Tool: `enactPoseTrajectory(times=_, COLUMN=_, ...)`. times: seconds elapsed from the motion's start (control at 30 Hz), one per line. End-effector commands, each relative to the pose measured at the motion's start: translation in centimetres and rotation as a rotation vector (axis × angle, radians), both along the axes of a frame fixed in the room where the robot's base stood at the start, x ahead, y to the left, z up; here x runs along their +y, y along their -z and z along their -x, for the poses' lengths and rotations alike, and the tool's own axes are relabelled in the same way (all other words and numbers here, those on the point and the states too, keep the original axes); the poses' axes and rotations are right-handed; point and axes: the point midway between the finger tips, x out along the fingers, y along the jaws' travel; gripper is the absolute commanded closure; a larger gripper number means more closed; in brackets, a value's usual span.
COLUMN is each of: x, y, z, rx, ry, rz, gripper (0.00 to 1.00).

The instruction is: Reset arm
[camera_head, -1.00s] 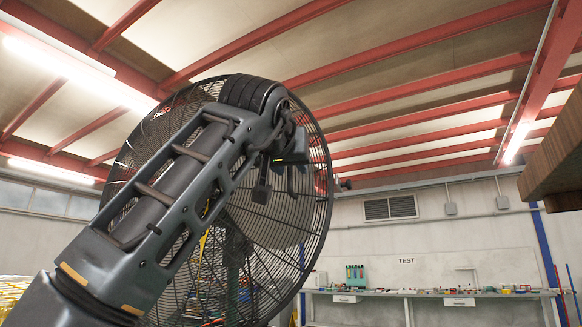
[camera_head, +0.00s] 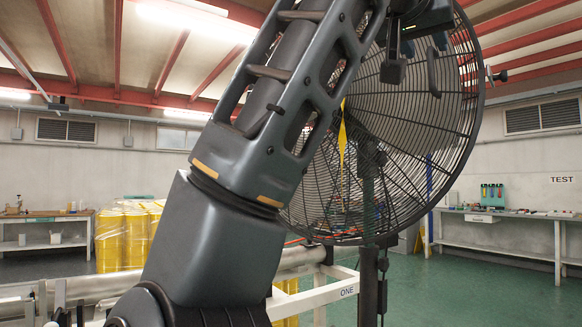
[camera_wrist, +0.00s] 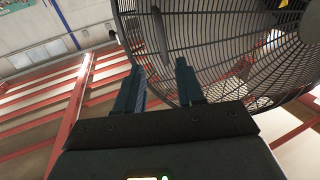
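My dark grey arm (camera_head: 270,130) rises from the bottom of the head view to the top edge, in front of a large black wire-cage fan (camera_head: 430,180). My gripper (camera_head: 413,72) shows at the upper right, partly cut off by the top edge and seen against the fan cage. In the wrist view, my gripper (camera_wrist: 158,78) has its two dark fingers apart, with nothing held between them. The fan (camera_wrist: 225,45) fills the upper right there; I cannot tell how close it is to the fingers.
A white frame marked ONE (camera_head: 345,292) stands low, beside the fan pole (camera_head: 369,285). Workbenches (camera_head: 45,217) line the walls; another bench (camera_head: 500,216) is at right. Green floor is clear at right.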

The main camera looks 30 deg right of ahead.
Motion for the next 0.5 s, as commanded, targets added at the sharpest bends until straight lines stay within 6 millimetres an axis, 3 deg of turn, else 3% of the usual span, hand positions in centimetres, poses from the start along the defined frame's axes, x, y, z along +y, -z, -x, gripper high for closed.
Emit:
enactPoseTrajectory(times=0.27, x=0.4, y=0.7, z=-1.0, rx=0.016, ry=-0.004, rz=0.038, gripper=0.62)
enactPoseTrajectory(times=0.5, x=2.7, y=5.0, z=-6.0, rx=0.083, ry=-0.05, rz=0.247, gripper=0.62)
